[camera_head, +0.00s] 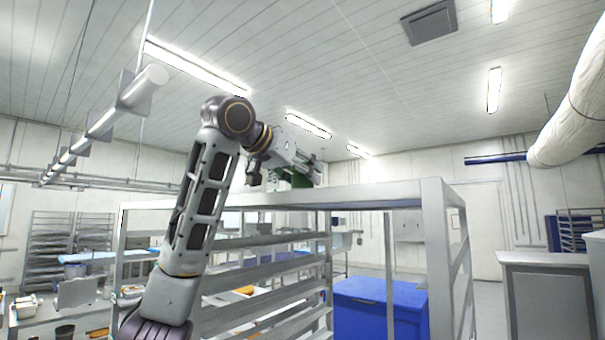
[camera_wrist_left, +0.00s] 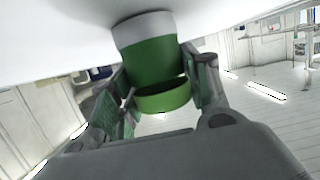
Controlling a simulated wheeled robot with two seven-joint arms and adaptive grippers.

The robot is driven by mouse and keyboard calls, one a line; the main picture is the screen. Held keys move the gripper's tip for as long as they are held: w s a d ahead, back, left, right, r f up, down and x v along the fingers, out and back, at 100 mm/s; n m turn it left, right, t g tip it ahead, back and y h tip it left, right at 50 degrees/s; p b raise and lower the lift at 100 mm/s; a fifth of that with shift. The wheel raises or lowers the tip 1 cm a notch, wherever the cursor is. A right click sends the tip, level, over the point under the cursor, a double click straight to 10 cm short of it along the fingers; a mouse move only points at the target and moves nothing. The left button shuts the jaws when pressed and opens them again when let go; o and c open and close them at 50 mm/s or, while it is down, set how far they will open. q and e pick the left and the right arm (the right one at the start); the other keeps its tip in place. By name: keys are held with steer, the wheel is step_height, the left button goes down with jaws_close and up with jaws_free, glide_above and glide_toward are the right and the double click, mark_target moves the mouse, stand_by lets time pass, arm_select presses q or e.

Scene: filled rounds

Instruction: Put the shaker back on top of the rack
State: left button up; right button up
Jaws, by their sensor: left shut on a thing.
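The shaker (camera_wrist_left: 146,58) is a green cylinder with a pale grey-white end. My left gripper (camera_wrist_left: 160,82) is shut on it, with one finger on each side of the green part. In the head view, the left gripper (camera_head: 308,168) is at the top of the rack (camera_head: 380,193), and only a small green part of the shaker (camera_head: 300,181) shows below the fingers. The wrist view is upside down; the shaker's pale end meets or nearly meets a white surface. I cannot tell whether it touches. My right gripper is out of view.
The rack is a light metal frame with slanted shelf rails (camera_head: 270,265) below its top. A blue bin (camera_head: 378,308) stands behind or inside the frame. A grey cabinet (camera_head: 548,295) is at the right. The rack top right of the gripper looks clear.

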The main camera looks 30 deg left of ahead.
arm_select(q)
steer(key=shift+f, duration=0.1)
steer(key=o, duration=1.1)
steer(key=shift+c, duration=0.2)
steer(key=shift+r, duration=0.2)
steer(key=shift+b+v, duration=0.35)
steer(key=shift+v, duration=1)
steer(key=shift+b+v, duration=0.85)
steer(key=shift+v, duration=3.65)
steer(key=shift+s, duration=0.1)
